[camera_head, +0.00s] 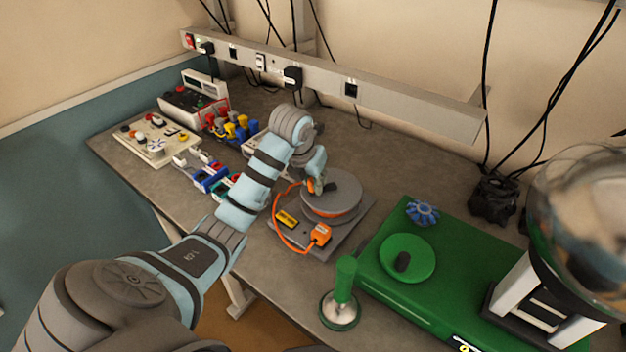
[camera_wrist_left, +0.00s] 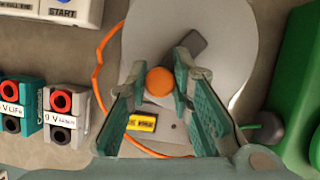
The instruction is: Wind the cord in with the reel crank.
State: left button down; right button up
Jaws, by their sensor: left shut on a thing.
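The reel (camera_head: 335,184) is a flat grey disc on a grey base plate, with orange cord wound beneath its rim. It also shows in the left wrist view (camera_wrist_left: 225,35). The crank knob (camera_wrist_left: 160,82) is orange and round, near the disc's edge. My left gripper (camera_wrist_left: 162,80) is shut on the knob, with a finger on each side. In the head view the left gripper (camera_head: 315,183) hides part of the disc. A loose run of orange cord (camera_head: 276,222) curves around the plate to an orange plug (camera_head: 320,235) at its front. My right gripper is out of view.
A green machine (camera_head: 375,268) with a round green dish (camera_head: 420,252) stands right of the reel. A green upright handle (camera_head: 345,278) is near the front edge. Small colored blocks (camera_head: 210,178) and a control panel (camera_head: 150,138) lie left. A power rail (camera_head: 320,76) runs behind.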

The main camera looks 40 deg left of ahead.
pick_arm(q)
jog(key=shift+a, duration=0.1)
